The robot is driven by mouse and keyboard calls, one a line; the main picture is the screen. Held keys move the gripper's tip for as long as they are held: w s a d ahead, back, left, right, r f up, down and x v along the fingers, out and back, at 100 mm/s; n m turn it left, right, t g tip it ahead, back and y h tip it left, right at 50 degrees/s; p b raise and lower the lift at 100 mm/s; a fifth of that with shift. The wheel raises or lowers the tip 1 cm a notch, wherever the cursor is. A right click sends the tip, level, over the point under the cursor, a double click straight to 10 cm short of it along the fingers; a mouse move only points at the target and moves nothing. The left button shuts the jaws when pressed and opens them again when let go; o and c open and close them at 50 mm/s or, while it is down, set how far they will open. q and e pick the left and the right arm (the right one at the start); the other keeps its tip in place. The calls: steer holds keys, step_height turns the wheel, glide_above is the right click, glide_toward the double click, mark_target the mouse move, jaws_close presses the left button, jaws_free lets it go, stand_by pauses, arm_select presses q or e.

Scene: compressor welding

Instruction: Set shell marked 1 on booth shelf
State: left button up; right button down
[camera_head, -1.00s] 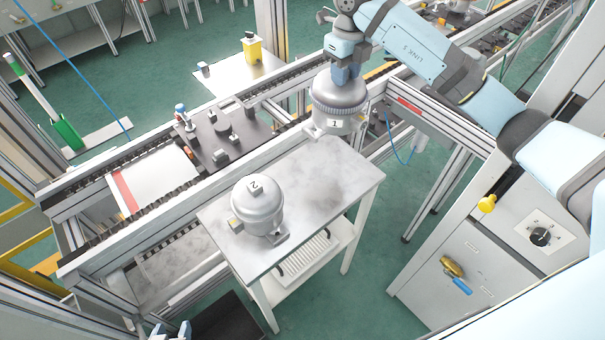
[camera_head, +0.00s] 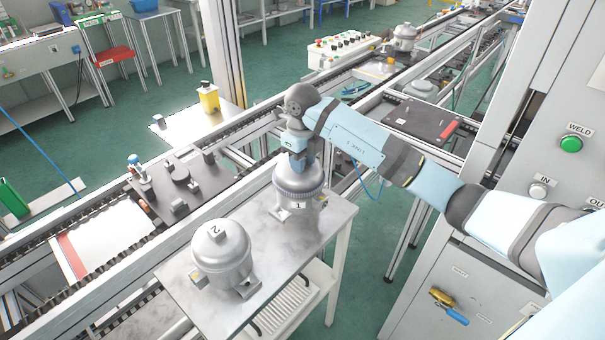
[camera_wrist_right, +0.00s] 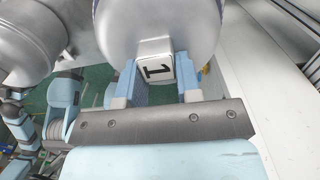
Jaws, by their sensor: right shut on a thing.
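The grey metal shell marked 1 (camera_head: 299,203) is upright at the far part of the small table in the head view. My right gripper (camera_head: 299,166) is above it and shut on its top. In the right wrist view the shell (camera_wrist_right: 160,22) fills the top, with its number block between the two fingers of the gripper (camera_wrist_right: 157,82). Whether the shell's base touches the table is unclear. The shell marked 2 (camera_head: 222,257) stands on the same table, nearer and to the left. My left gripper does not show in the head view. I cannot surely pick out the booth shelf.
The small table (camera_head: 205,305) has bare top around the shells. A conveyor (camera_head: 105,255) runs behind it, with a dark fixture plate (camera_head: 160,205). A dark plate with a red strip (camera_head: 420,118) lies beyond my right arm. A grey cabinet with a WELD button (camera_head: 571,144) stands right.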

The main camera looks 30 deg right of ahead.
step_height(320, 180, down, 3)
steer(key=shift+f+b, duration=0.1)
steer(key=shift+b, duration=0.55)
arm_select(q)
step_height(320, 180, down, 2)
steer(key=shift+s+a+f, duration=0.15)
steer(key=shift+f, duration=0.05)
arm_select(e)
steer(key=c, duration=1.2)
jaws_free()
steer(key=shift+f, duration=0.1)
steer(key=shift+c, duration=0.2)
steer(key=o, duration=0.4)
steer(key=shift+o, duration=0.2)
